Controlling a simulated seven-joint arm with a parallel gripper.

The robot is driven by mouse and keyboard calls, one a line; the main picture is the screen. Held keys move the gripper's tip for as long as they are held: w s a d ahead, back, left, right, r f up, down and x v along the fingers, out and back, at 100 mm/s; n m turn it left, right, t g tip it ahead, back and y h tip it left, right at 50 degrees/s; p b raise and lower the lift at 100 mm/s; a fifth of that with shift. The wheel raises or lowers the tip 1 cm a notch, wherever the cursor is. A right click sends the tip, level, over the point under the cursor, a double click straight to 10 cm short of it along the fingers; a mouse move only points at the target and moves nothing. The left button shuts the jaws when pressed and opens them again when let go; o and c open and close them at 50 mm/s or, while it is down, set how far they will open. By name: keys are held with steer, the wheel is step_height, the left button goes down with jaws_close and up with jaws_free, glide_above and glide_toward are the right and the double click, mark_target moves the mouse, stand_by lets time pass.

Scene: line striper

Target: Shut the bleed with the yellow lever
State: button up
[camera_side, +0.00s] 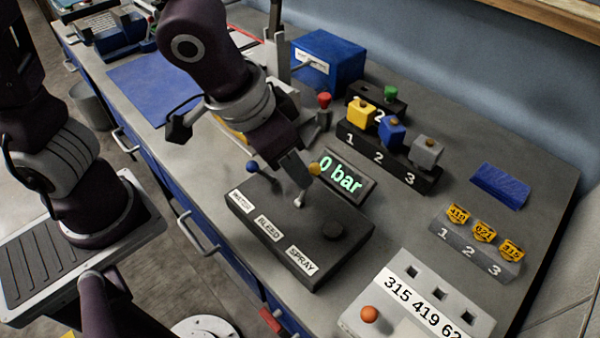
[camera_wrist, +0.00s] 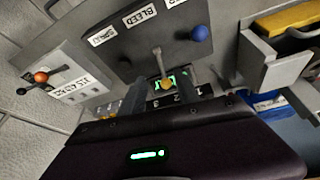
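The dark valve box (camera_side: 270,225) carries labels reading WATER, BLEED and SPRAY. The lever with the yellow ball (camera_side: 315,169) rises behind the BLEED label and leans away from it, toward the display. In the wrist view the yellow ball (camera_wrist: 167,85) sits at the end of its pale rod, between my fingers and apart from both. My gripper (camera_wrist: 162,97) is open and empty, its fingers either side of the lever's end. In the side view my gripper (camera_side: 296,180) is low over the box and partly hides the lever. The display (camera_side: 342,178) reads 0 bar.
A blue-knobbed lever (camera_side: 252,167) stands at WATER, and a dark round knob (camera_side: 333,231) sits at the SPRAY end. Behind the display is a numbered rack (camera_side: 390,160) with yellow, blue and grey blocks. A panel with an orange knob (camera_side: 370,314) lies at front right.

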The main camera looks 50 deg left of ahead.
steer(key=shift+v, duration=0.85)
